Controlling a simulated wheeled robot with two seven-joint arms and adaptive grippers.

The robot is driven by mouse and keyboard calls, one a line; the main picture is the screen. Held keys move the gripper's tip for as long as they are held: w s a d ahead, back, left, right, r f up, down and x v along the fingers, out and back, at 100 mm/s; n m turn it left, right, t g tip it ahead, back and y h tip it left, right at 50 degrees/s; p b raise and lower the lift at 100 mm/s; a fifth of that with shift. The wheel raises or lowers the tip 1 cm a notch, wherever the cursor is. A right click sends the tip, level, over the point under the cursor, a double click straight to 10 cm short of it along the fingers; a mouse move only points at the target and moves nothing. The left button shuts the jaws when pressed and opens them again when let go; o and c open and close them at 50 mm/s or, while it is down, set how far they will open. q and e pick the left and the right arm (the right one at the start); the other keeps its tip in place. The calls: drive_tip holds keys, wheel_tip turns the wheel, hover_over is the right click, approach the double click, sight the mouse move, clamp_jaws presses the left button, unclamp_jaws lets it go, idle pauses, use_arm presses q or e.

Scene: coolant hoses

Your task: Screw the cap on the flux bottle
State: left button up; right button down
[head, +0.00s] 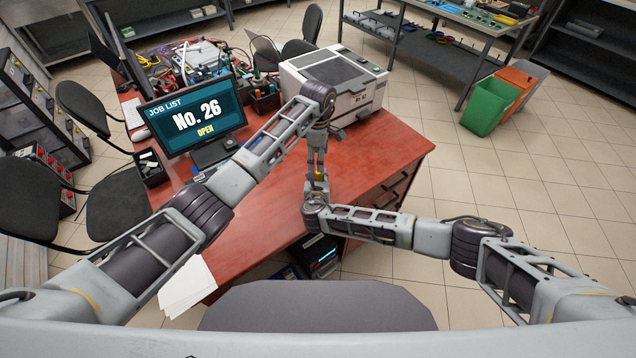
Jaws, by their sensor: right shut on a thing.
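My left gripper (316,163) points down over the red desk near the middle of the head view. It meets my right gripper (317,186), which comes in from the lower right, almost tip to tip. A small yellow thing (318,177) shows between them, and my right gripper is shut on it. It is too small and too covered to tell whether it is the flux bottle or its cap. I cannot make out the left fingertips well enough to say whether they are open. No other bottle or cap can be made out.
Papers (188,287) lie at the front left. The desktop right of the grippers is clear.

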use_arm(q)
wheel_tip(320, 180, up, 11)
drive_tip(key=shift+r, duration=0.2)
idle(0.5)
use_arm(e)
drive_tip(key=c, duration=1.1)
unclamp_jaws()
drive_tip(key=shift+s, duration=0.15)
drive_tip(key=v, duration=1.1)
drive_tip(key=shift+s+r, duration=0.2)
drive_tip(key=shift+s, duration=0.1)
